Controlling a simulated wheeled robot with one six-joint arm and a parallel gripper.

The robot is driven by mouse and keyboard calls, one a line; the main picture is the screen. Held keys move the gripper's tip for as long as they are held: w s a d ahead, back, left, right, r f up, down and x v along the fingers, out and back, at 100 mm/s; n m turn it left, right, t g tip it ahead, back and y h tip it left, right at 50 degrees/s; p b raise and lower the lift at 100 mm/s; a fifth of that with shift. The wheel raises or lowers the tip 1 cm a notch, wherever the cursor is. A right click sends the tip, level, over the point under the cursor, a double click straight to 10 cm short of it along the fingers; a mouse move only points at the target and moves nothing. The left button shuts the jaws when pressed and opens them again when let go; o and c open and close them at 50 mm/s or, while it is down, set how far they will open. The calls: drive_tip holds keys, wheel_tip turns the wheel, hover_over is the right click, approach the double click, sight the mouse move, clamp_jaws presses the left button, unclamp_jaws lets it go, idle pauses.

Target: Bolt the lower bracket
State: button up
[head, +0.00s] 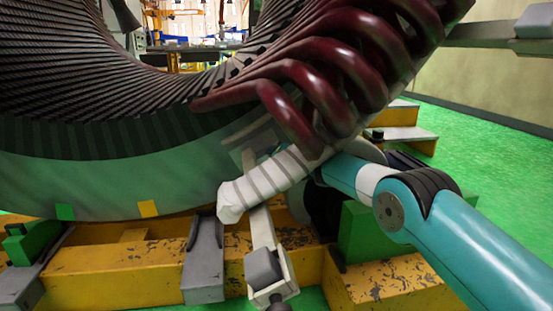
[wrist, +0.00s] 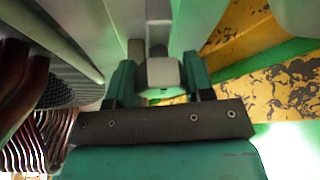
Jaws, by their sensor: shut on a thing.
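A pale grey bracket (head: 262,228) slants down from the lower edge of the stator (head: 110,180) in the head view. A grey block (head: 263,267) sits at its lower end, with a dark knob below. A pale ribbed piece (head: 270,182) crosses in front of its upper part. In the wrist view my gripper (wrist: 160,82) has its teal fingers closed on either side of a grey block (wrist: 163,73), with a grey bar (wrist: 158,32) beyond it. I cannot tell whether this is the bracket. My gripper is not clearly visible in the head view; no bolt is clear.
Yellow beams (head: 110,284) and grey supports (head: 205,258) lie under the stator. Yellow steps (head: 408,133) stand behind. Green floor (head: 495,150) is clear at the right.

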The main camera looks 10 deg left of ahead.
drive_tip(key=shift+f, duration=0.15)
